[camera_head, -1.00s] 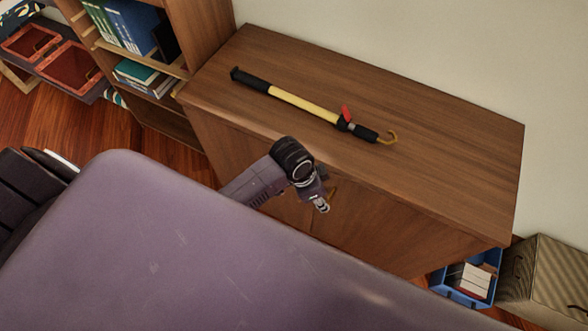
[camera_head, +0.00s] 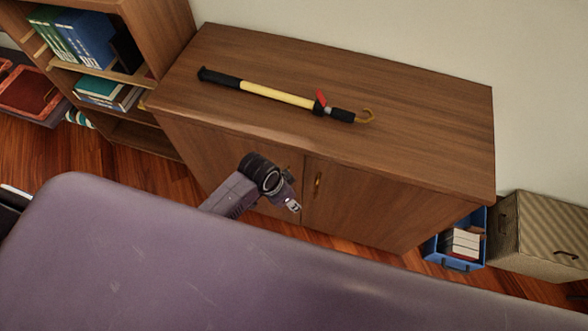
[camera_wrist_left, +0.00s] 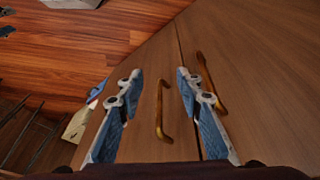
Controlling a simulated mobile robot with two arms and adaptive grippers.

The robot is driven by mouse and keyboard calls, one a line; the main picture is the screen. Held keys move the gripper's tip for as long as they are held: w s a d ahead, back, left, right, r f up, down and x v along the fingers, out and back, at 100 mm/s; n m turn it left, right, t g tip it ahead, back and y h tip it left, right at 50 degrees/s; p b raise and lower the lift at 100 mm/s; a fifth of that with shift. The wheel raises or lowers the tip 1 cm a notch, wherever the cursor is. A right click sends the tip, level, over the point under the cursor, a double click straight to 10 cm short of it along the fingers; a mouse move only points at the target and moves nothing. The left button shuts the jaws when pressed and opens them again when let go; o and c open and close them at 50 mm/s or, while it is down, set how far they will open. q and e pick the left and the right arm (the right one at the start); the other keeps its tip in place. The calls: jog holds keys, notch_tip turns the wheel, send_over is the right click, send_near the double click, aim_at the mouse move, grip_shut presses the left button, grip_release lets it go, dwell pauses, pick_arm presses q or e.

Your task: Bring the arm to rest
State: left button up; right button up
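My left arm (camera_head: 238,191) reaches in at the centre of the head view, in front of the cabinet doors. Its gripper (camera_head: 292,204) is small there and hangs below the cabinet top's front edge. In the left wrist view the two blue-padded fingers of the gripper (camera_wrist_left: 158,76) stand apart with nothing held between them. A brass door handle (camera_wrist_left: 161,112) shows between the fingers, apparently beyond them; I cannot tell the exact gap. My right arm and gripper are not in view.
The wooden cabinet (camera_head: 400,180) has a yellow-black reaching tool (camera_head: 285,97) lying on top. A bookshelf (camera_head: 160,30) stands left. A blue crate (camera_head: 462,266) with books and a striped box (camera_head: 540,236) are at right. Some wooden floor (camera_head: 180,184) shows in front of the cabinet.

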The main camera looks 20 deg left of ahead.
pick_arm(q)
jog(key=shift+f, duration=0.1)
jog(key=s+a+f+n+y, duration=0.15)
jog(key=s+a+f, duration=0.25)
jog(key=s+f, duration=0.4)
jog(key=s+a+f+n, duration=0.2)
jog(key=s+a+f, duration=0.25)
jog(key=f, duration=0.65)
jog(key=s+a+f+n, duration=0.1)
jog(key=s+f, duration=0.2)
jog(key=s, duration=0.6)
jog(key=s+a+f+g, duration=0.1)
jog(key=s+f, duration=0.3)
jog(key=s, duration=0.6)
jog(key=shift+s+a+f+n+y, duration=0.3)
jog(key=shift+a+n+y, duration=0.05)
jog(key=shift+a, duration=0.2)
